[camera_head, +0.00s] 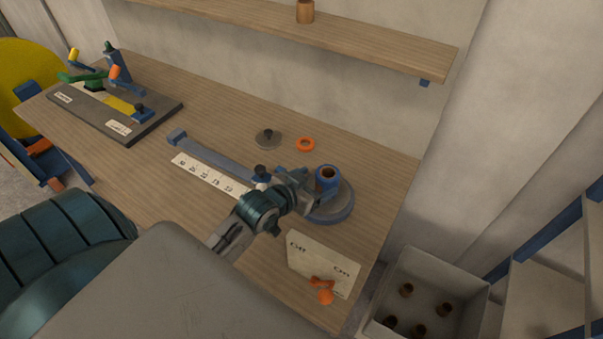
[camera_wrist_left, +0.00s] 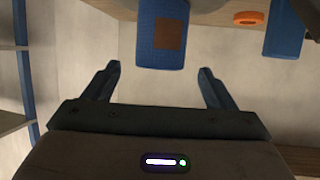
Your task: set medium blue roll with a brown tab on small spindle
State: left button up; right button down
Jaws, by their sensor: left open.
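The blue roll (camera_head: 327,180) stands upright with a brown core showing at its top. It rests over a round grey-blue base (camera_head: 341,211); any spindle inside it is hidden. In the left wrist view, which looks upside down, the roll (camera_wrist_left: 147,35) shows a square brown tab (camera_wrist_left: 170,37) facing me. My left gripper (camera_head: 308,182) is beside the roll, on its left in the head view. Its fingers (camera_wrist_left: 160,72) are open and empty, with the roll lined up between them, around or just beyond the tips. My right gripper is not in view.
A grey disc with a dark knob (camera_head: 268,138) and an orange ring (camera_head: 305,144) lie behind. A blue bar (camera_head: 215,157) and number strip (camera_head: 205,174) lie left. A card (camera_head: 318,262) with an orange piece (camera_head: 322,289) is in front. A crate (camera_head: 440,267) stands right.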

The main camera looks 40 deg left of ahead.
pick_arm(q)
jog(key=v, duration=0.6)
jog(key=shift+b, duration=0.4)
jog(key=shift+s+a, duration=0.15)
jog(key=shift+a, duration=0.05)
